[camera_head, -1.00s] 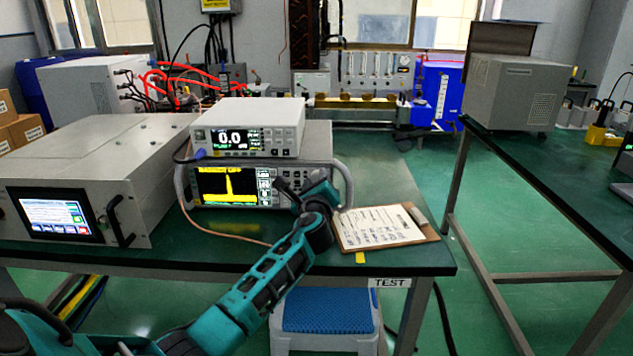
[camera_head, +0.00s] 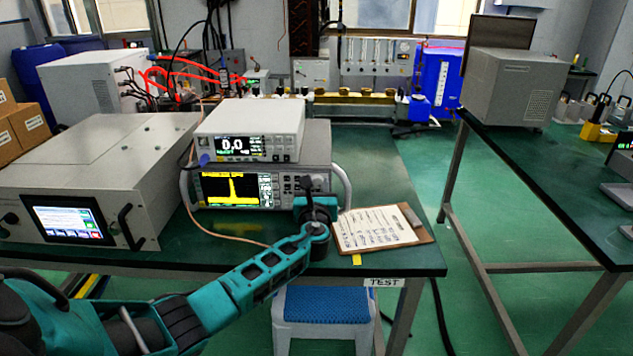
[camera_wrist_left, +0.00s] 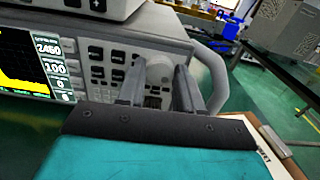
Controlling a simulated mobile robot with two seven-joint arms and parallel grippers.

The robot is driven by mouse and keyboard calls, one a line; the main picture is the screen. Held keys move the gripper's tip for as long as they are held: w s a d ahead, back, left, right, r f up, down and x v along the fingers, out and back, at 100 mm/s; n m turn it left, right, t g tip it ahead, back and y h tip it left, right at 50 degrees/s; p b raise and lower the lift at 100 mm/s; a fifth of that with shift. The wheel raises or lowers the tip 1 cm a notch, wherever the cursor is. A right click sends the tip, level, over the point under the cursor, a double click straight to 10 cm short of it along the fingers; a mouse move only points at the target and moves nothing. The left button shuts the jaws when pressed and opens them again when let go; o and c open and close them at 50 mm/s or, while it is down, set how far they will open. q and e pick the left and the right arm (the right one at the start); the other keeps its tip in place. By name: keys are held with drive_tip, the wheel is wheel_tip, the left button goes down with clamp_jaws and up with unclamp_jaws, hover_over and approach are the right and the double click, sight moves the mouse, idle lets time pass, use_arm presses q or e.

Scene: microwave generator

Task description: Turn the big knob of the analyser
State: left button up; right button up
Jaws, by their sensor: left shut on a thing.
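The analyser (camera_head: 235,187) is the grey instrument with a yellow spectrum trace on its screen, below a white meter on the bench. It also shows in the left wrist view (camera_wrist_left: 78,45), with buttons right of the screen. The big knob (camera_wrist_left: 158,70) is a round, pale grey knob at the right of the panel. My left gripper (camera_wrist_left: 160,66) has one finger on each side of the knob and is shut on it. In the head view my left gripper (camera_head: 313,186) is at the panel's right end and hides the knob. My right gripper is not in view.
The white meter (camera_head: 249,130) reading 0.0 sits on the analyser. A grey cabinet with a touchscreen (camera_head: 68,220) stands at the left. A clipboard (camera_head: 380,228) lies right of my gripper. The analyser's side handle (camera_wrist_left: 209,75) is close to the fingers. A blue-topped stool (camera_head: 325,305) is below.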

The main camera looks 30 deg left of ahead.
use_arm(q)
drive_tip(key=shift+m, duration=0.3)
drive_tip(key=o, duration=1)
drive_tip(key=shift+o, duration=0.2)
drive_tip(key=shift+s+d, duration=0.1)
drive_tip(key=shift+s+d+p, duration=0.15)
drive_tip(key=shift+s+p, duration=0.1)
drive_tip(key=shift+p, duration=0.05)
drive_tip(key=p+v, duration=0.2)
drive_tip(key=v, duration=1)
drive_tip(key=shift+f, duration=0.1)
